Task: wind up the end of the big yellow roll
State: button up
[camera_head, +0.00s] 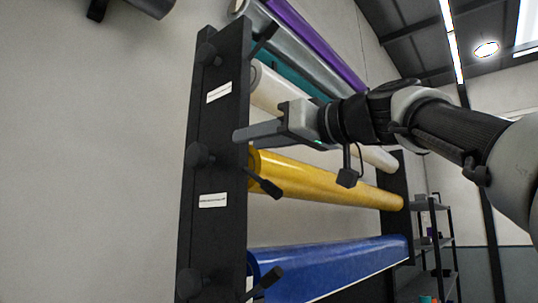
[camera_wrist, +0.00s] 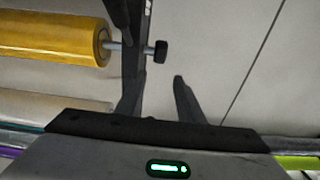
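The big yellow roll (camera_head: 330,183) lies across the rack between the white roll and the blue roll. A black crank handle (camera_head: 266,184) sticks out at its near end. A round black knob (camera_head: 198,155) sits on the outer side of the upright beside that end. In the wrist view the yellow roll (camera_wrist: 50,37) is at upper left, with a rod leading to the black knob (camera_wrist: 160,51). In the wrist view my gripper (camera_wrist: 160,80) looks open, with nothing visible between the fingers.
The black upright (camera_head: 220,165) stands close to my fingers. A blue roll (camera_head: 330,266) is below, and white (camera_head: 265,88), silver (camera_head: 290,48) and purple (camera_head: 318,42) rolls are above. Shelves (camera_head: 437,245) stand at right. Bare wall is left of the rack.

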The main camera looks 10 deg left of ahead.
aim_at(205, 149)
jog(key=shift+h, duration=0.4)
jog(key=p+x, duration=0.3)
jog(key=x, duration=0.2)
jog(key=p+x, duration=0.3)
jog(key=x, duration=0.3)
jog(key=r+p+x, duration=0.1)
jog(key=p+x, duration=0.3)
jog(key=x, duration=0.2)
jog(key=shift+a+r, duration=0.15)
jog(key=c, duration=0.8)
jog(key=f+b, duration=0.1)
jog(key=b, duration=0.2)
jog(key=shift+y+b, duration=0.4)
jog(key=shift+s+r+b, duration=0.1)
jog(key=shift+r+b, duration=0.05)
jog(key=shift+b, duration=0.75)
jog(key=shift+r+y, duration=0.15)
jog(key=shift+y, duration=0.15)
